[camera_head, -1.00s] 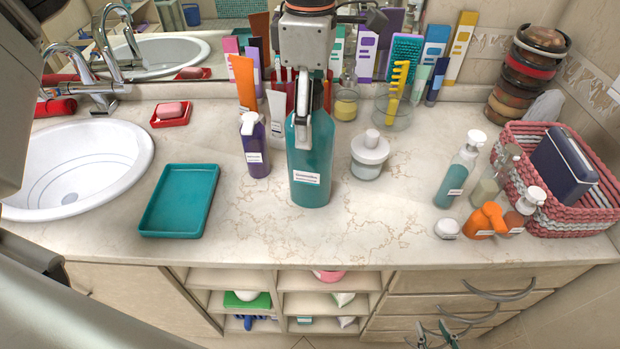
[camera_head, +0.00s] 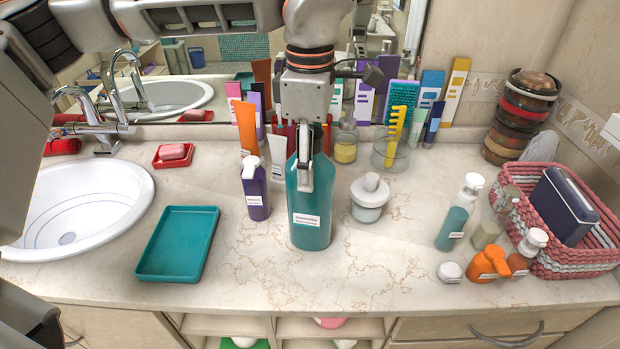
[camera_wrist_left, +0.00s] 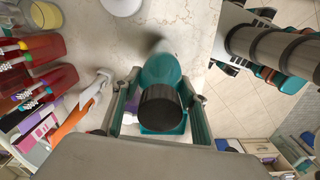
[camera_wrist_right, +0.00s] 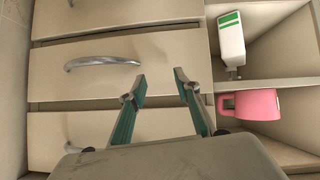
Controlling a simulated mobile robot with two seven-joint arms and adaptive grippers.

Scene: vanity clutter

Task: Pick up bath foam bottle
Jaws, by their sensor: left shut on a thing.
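The bath foam bottle (camera_head: 311,222) is a large teal bottle with a white label, upright at the middle of the counter. My left gripper (camera_head: 305,172) comes down over its top and is shut on it. In the left wrist view the bottle's dark cap (camera_wrist_left: 161,108) lies between the fingers, with its teal body (camera_wrist_left: 160,70) beyond. I cannot tell whether its base touches the counter. My right gripper (camera_wrist_right: 160,88) is open and empty in front of the drawers, and is out of the head view.
A purple bottle (camera_head: 256,192) stands close left and a white-lidded jar (camera_head: 369,200) close right. Cups with tubes and brushes stand behind. A teal tray (camera_head: 178,244) lies left, near the sink (camera_head: 75,205). Several bottles and a woven basket (camera_head: 580,258) fill the right. The front middle is clear.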

